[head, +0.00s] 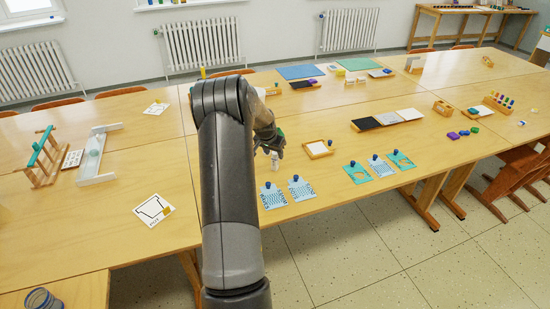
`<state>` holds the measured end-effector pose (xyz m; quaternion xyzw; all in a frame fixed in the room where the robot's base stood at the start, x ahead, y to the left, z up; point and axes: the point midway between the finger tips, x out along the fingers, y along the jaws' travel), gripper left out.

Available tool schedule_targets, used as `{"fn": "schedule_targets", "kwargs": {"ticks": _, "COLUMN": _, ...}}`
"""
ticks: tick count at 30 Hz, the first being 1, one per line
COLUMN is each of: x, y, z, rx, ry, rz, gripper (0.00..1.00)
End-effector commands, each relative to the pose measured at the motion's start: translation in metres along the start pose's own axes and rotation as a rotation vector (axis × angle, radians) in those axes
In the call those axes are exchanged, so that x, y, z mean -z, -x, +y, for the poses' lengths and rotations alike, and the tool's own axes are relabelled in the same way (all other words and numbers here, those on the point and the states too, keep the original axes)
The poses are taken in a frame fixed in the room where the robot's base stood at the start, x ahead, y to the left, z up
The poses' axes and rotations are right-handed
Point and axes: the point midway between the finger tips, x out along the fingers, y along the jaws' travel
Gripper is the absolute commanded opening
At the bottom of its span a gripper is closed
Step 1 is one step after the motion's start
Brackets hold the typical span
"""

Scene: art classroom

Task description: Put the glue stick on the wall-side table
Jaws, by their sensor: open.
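My arm reaches forward over the large light-wood table (160,175). My gripper (273,153) is open and low over this table, partly hidden by its own wrist. A small white upright object (275,164) stands right at the fingertips; it may be the glue stick, but it is too small to be sure. I cannot tell whether it is between the fingers or just beyond them. The wall-side table (470,11) is a wooden table against the back wall at the upper right, with small items along its top.
Blue patterned cards (272,196) with dark knobs lie close to my gripper at the table's front edge. A small wooden tray (318,149) is to its right. A brown chair (518,180) stands at the right. Floor (340,255) is open in front of the table.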

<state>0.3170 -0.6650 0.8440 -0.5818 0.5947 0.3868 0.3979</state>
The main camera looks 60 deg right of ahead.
Motion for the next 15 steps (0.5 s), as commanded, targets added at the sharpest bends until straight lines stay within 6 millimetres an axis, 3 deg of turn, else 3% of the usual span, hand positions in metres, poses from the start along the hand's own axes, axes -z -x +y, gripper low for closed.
{"fn": "schedule_targets", "kwargs": {"ticks": 6, "x": 0.0, "y": 0.045, "z": -0.001, "rx": 0.002, "ry": 0.001, "rz": 0.002, "gripper": 0.45}}
{"fn": "schedule_targets", "kwargs": {"ticks": 15, "x": 0.0, "y": 0.071, "z": 0.0, "rx": 0.0, "ry": 0.0, "rz": 0.0, "gripper": 0.45}}
